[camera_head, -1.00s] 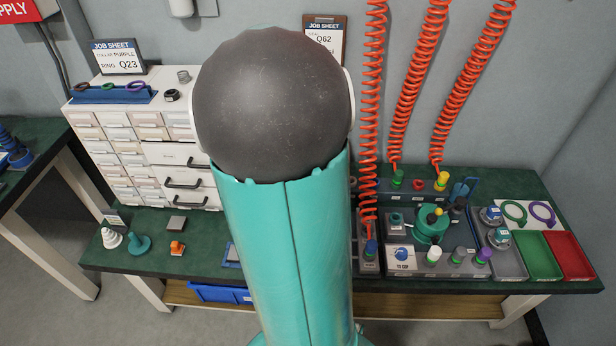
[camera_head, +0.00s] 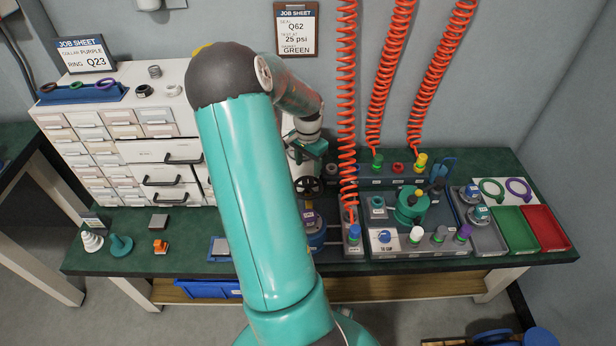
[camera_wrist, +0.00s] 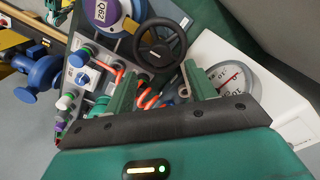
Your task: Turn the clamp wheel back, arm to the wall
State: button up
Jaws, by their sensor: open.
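The black clamp wheel (camera_head: 307,187) stands on the bench right of my arm in the head view. In the wrist view the wheel (camera_wrist: 160,45) shows its rim and spokes, just beyond my fingertips. My gripper (camera_wrist: 160,68) is open and empty, its two green fingers apart with the wheel ahead of the gap. I cannot tell whether a finger touches the rim. A round blue body with a Q62 label (camera_wrist: 103,12) is beside the wheel. In the head view my gripper (camera_head: 308,150) is just above and behind the wheel, partly hidden by my arm.
A pressure gauge (camera_wrist: 232,80) on a white panel is close to the right finger. Orange coiled hoses (camera_head: 347,110) hang right of my wrist. A grey fitting panel (camera_head: 420,245) and a white drawer cabinet (camera_head: 110,130) flank my arm. The wall is behind.

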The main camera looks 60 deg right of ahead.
aim_at(308, 179)
notch_tip(308, 179, down, 6)
dwell(0.4)
grip_shut()
